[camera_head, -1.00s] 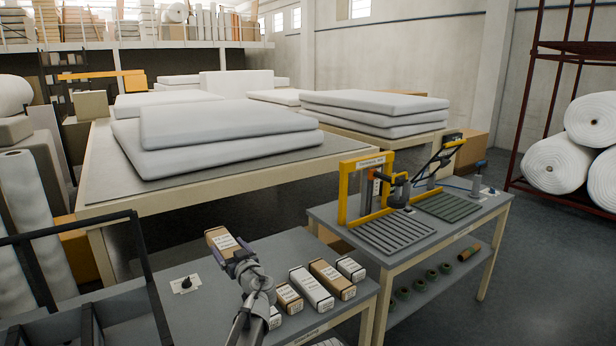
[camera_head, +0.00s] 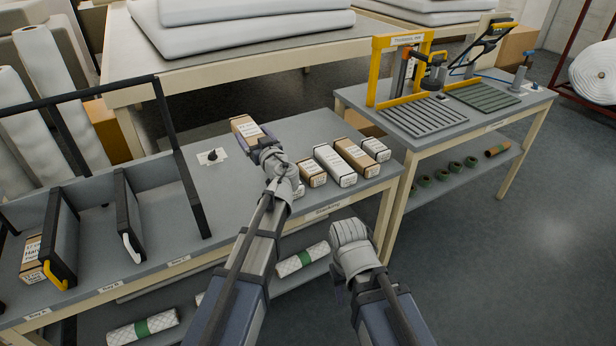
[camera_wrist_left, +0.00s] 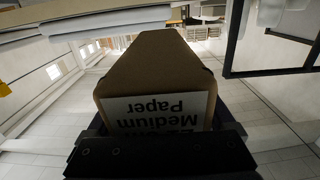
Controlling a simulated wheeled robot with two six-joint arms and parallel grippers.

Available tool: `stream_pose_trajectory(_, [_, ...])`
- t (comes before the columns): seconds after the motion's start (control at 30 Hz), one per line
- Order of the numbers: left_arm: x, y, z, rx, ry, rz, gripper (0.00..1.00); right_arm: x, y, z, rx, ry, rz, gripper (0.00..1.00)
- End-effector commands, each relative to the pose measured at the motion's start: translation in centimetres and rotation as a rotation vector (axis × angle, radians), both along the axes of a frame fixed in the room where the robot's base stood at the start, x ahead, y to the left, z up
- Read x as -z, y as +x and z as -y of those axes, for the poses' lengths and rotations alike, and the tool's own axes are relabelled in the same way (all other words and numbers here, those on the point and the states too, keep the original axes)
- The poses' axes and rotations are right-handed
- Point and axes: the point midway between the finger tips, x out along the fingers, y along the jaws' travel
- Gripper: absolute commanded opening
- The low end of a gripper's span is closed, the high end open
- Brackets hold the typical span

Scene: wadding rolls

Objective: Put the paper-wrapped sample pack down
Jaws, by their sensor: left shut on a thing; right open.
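The brown paper-wrapped sample pack (camera_head: 239,126) is at the far side of the grey bench (camera_head: 225,190), held by my left gripper (camera_head: 262,142). My left gripper is shut on its near end. I cannot tell from the head view whether the pack touches the bench top. In the left wrist view the pack (camera_wrist_left: 155,70) fills the middle, its label reading "Medium Paper" upside down, behind the dark jaws (camera_wrist_left: 160,150). My right gripper (camera_head: 350,232) is in front of the bench edge, away from the pack; it is open and its fingertips are hard to see.
Several wrapped packs (camera_head: 335,166) lie in a row to the right of the left gripper. A small black knob on a white plate (camera_head: 212,156) sits left of the pack. A divided black-framed rack (camera_head: 80,225) stands at left. Bare bench lies between knob and rack.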

Motion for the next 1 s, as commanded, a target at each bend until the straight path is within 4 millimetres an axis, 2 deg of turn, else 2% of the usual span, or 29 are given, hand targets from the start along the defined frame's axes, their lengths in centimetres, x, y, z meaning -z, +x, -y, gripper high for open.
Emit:
stream_pose_trajectory(0.03, [2.6,-0.4,-0.1,0.000,0.000,0.000,0.29,2.6,0.0,0.0,0.000,0.000,0.000,0.50])
stream_pose_trajectory(0.4, [11.4,-2.4,-0.7,0.003,0.001,-0.001,0.29,11.4,0.0,0.0,-0.001,0.000,0.000,0.50])
stream_pose_trajectory(0.53, [12.8,-2.8,-0.8,0.004,0.001,-0.001,0.29,12.9,0.0,0.0,-0.001,0.000,0.000,0.50])
stream_pose_trajectory(0.83, [13.4,-2.9,-0.8,0.004,0.001,-0.001,0.29,13.4,0.0,0.0,-0.001,0.000,0.000,0.50])
stream_pose_trajectory(1.0, [15.4,-2.9,-0.8,0.004,0.001,-0.001,0.29,15.4,0.0,0.0,-0.001,0.000,0.000,0.50])
